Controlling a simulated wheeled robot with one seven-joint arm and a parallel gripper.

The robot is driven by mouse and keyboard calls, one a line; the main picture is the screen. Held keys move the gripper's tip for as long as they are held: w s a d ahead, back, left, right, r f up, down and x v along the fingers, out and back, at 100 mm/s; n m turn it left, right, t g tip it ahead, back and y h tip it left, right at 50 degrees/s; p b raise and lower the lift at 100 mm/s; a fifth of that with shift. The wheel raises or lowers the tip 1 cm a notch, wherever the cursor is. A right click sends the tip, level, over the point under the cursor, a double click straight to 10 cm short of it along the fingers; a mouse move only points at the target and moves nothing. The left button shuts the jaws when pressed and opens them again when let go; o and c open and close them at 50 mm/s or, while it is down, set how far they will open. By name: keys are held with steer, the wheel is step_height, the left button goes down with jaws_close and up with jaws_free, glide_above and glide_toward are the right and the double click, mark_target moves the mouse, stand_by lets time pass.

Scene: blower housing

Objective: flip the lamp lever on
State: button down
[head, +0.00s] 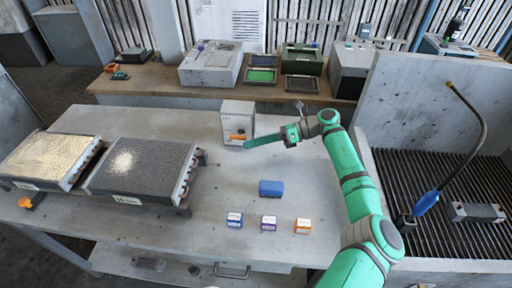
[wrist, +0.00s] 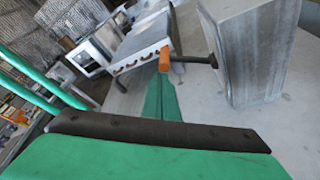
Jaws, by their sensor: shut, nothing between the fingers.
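The lamp switch box (head: 237,121) is a grey box standing on the table in the head view. An orange-tipped lever (head: 238,138) sticks out from its front. In the wrist view the box (wrist: 262,50) is at the right, and the orange lever tip (wrist: 164,60) sits on a dark rod reaching from the box. My gripper (head: 247,145) is shut and empty, its green fingertips right at the lever's orange end. In the wrist view the fingertips (wrist: 163,78) appear just below the orange tip; I cannot tell whether they touch it.
Two finned panels (head: 140,170) lie on the left of the table. A blue case (head: 270,188) and several small boxes (head: 269,222) sit in front. A slatted basin (head: 440,190) with a blue-handled hose is at the right. The table between box and blue case is clear.

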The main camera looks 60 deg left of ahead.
steer(key=shift+w+a+r, duration=0.1)
steer(key=shift+a+r, duration=0.05)
steer(key=shift+r, duration=0.3)
stand_by(0.3)
